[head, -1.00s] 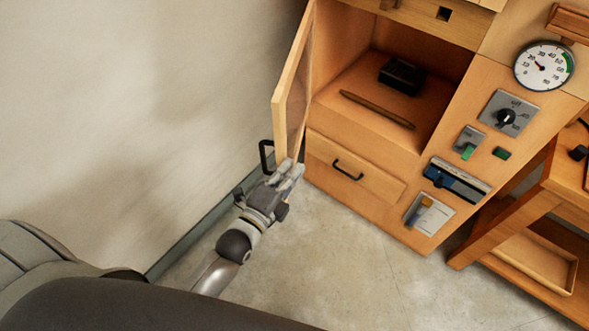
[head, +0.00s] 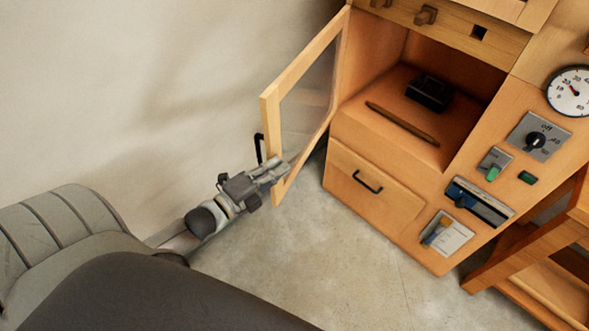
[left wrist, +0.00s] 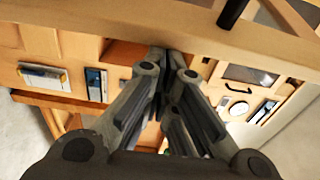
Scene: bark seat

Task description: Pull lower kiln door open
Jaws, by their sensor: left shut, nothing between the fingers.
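The lower kiln door (head: 304,54) is a wooden frame with a clear pane. It stands swung open to the left of the kiln's dark-handled front, with its black handle (head: 259,148) on the outer face. My left gripper (head: 280,167) is shut and empty, with its fingers at the door's lower free corner, apparently against the inner side; exact contact is hard to tell. In the left wrist view the shut fingers (left wrist: 170,62) point towards the door's wooden rail (left wrist: 120,20), with the handle (left wrist: 232,12) beyond. My right gripper is out of view.
The open kiln chamber holds a black block (head: 429,92) and a brown rod (head: 402,123). A closed drawer (head: 375,190) sits below. Control panels and a dial (head: 573,91) are on the right. A pale wall (head: 120,90) is close behind the door; floor (head: 310,240) in front is clear.

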